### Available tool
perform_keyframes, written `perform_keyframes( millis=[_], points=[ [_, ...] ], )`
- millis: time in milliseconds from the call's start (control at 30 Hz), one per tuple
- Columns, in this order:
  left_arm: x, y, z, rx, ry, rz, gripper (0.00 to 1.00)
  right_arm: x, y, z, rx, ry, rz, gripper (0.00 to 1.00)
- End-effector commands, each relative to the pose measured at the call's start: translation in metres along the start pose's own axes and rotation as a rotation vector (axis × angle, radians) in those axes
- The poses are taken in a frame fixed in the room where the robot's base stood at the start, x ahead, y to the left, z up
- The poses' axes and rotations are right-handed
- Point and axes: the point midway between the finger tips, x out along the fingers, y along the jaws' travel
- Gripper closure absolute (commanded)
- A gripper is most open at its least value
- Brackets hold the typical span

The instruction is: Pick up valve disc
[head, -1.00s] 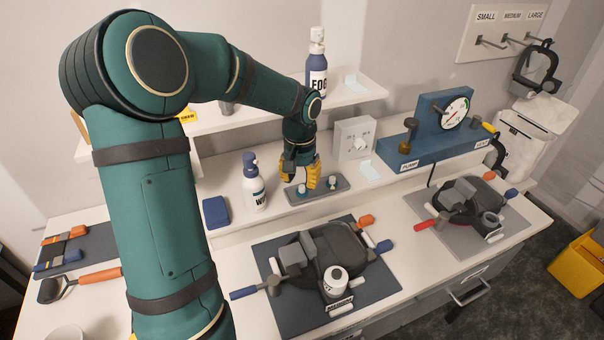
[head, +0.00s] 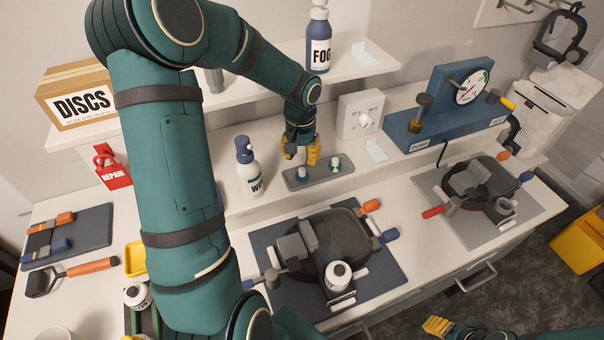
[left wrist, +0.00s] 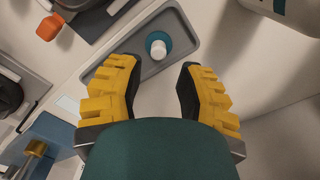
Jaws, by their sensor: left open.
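A small grey tray (head: 318,178) lies on the bench and holds two teal valve discs with pale knobs. One disc (head: 302,174) is at its left end and the other (head: 336,163) is towards its right end. My left gripper (head: 303,158) points down just behind and above the tray, open and empty. In the left wrist view one teal disc with a white knob (left wrist: 158,47) lies on the tray (left wrist: 125,48), beyond and between the spread yellow fingers (left wrist: 153,85). My right gripper (head: 437,326) shows only partly at the bottom edge.
A blue-capped spray bottle (head: 250,172) stands left of the tray. A dial box (head: 360,116) and a blue gauge stand (head: 440,125) are behind and to the right. A dark mask (head: 325,245) lies on a mat in front. The raised shelf (head: 375,65) is behind my left arm.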

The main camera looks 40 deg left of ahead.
Motion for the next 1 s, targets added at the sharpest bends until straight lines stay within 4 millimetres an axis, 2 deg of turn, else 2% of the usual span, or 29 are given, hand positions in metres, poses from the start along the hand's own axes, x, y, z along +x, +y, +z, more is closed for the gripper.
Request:
perform_keyframes(
  millis=[100,267,600,900,933,1000],
  points=[
    [0.013,0.0,0.001,0.001,-0.001,0.0,0.64,0.001,0.0,0.0,0.0,0.0,0.0,0.53],
    [0.022,0.0,0.0,-0.001,-0.003,0.001,0.64,0.0,0.0,0.0,0.0,0.0,0.0,0.53],
    [0.065,0.001,-0.003,0.0,-0.002,0.001,0.64,-0.002,-0.001,0.0,-0.001,0.0,0.0,0.53],
    [0.069,0.001,-0.003,0.0,0.0,0.0,0.64,-0.002,-0.001,0.0,-0.001,0.0,0.0,0.53],
    [0.069,0.001,-0.003,0.0,0.0,0.0,0.68,-0.002,-0.001,0.0,-0.001,0.0,0.0,0.53],
    [0.069,0.001,-0.003,0.0,0.0,0.0,0.86,-0.002,-0.001,0.0,-0.001,0.0,0.0,0.53]
  ],
)
